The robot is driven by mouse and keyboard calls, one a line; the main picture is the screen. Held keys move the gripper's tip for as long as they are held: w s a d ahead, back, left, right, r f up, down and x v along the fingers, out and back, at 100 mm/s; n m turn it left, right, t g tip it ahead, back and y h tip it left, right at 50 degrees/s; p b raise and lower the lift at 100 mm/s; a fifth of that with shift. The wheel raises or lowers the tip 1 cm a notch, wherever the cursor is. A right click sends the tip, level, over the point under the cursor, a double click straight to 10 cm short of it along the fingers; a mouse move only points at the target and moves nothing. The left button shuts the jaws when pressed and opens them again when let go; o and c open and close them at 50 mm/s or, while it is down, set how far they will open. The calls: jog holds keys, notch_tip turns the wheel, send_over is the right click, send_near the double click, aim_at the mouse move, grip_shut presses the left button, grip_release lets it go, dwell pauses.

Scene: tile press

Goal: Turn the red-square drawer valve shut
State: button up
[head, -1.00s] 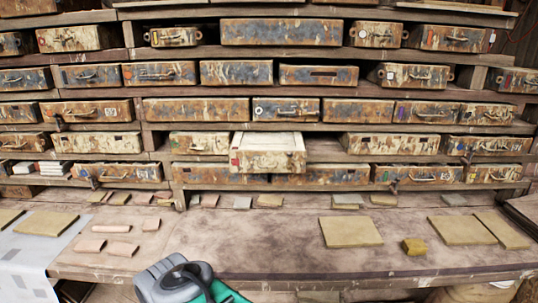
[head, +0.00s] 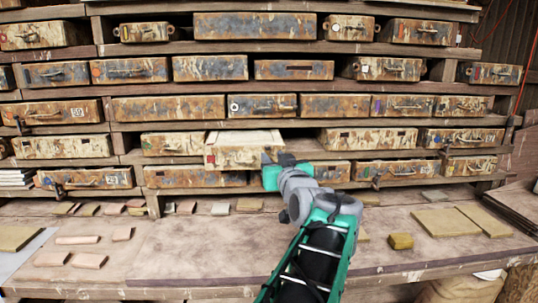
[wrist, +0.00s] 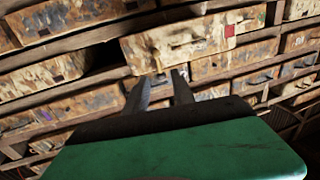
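The drawer with the red square (head: 236,157) is pale, flaking and pulled out from the shelf, with its light top showing. In the wrist view the same drawer (wrist: 195,45) is at the top centre, with the red square (wrist: 231,30) on its front and a small pale handle (wrist: 181,44) near the middle. I cannot make out a separate valve. My gripper (head: 279,160) is at the right end of this drawer in the head view. In the wrist view my gripper (wrist: 160,85) has its two dark fingers apart, just short of the drawer front, with nothing held between them.
Rows of worn drawers fill the shelves around it. The workbench (head: 190,250) below carries flat tiles, such as a tan tile (head: 446,222), and a small yellow block (head: 400,241). A stack of dark boards (head: 510,208) lies at the right. The bench's middle front is mostly clear.

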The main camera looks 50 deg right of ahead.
aim_at(268, 152)
jog(key=x, duration=0.4)
jog(key=shift+w+d+p, duration=0.15)
jog(key=shift+w+p, duration=0.1)
jog(key=shift+p, duration=0.05)
jog(key=shift+c, duration=0.5)
grip_shut()
